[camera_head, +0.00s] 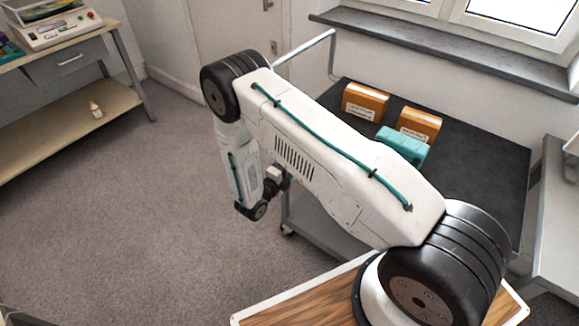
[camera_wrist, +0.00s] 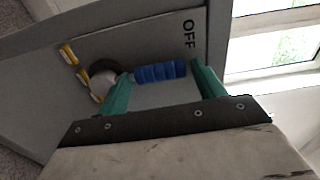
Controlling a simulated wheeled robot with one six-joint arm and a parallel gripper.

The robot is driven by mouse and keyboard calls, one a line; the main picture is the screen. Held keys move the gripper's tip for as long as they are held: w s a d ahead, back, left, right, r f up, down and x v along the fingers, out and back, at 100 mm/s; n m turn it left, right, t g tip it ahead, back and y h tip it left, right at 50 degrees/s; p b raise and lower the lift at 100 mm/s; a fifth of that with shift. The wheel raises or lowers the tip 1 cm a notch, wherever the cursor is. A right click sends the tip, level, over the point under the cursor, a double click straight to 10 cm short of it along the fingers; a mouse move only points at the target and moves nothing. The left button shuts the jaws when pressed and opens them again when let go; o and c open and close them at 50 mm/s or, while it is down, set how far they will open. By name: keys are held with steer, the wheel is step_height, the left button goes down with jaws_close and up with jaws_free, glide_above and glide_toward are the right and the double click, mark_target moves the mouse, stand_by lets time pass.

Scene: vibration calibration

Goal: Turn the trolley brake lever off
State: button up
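The brake lever shows in the wrist view as a blue ribbed grip (camera_wrist: 160,72) beside a round pale hub with a dark ring (camera_wrist: 104,76). It lies on a grey panel (camera_wrist: 140,38), with the word OFF (camera_wrist: 188,34) above its right end and yellow marks (camera_wrist: 70,54) left of the hub. My gripper (camera_wrist: 162,75) has its two green fingers wide apart. The left fingertip is near the hub, the right near the grip's free end; contact cannot be told. The trolley (camera_head: 480,165) stands behind my arm in the head view, where the lever and fingers are hidden.
On the trolley's black top are two orange boxes (camera_head: 365,101) (camera_head: 419,124) and a teal box (camera_head: 402,146). A metal rail (camera_head: 305,47) rises at its left end. A window sill (camera_head: 450,55) is behind, a bench (camera_head: 70,130) at left. The carpet between is clear.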

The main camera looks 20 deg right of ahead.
steer(key=shift+o, duration=0.3)
steer(key=shift+a, duration=0.15)
steer(key=v, duration=0.7)
steer(key=shift+s+a, duration=0.2)
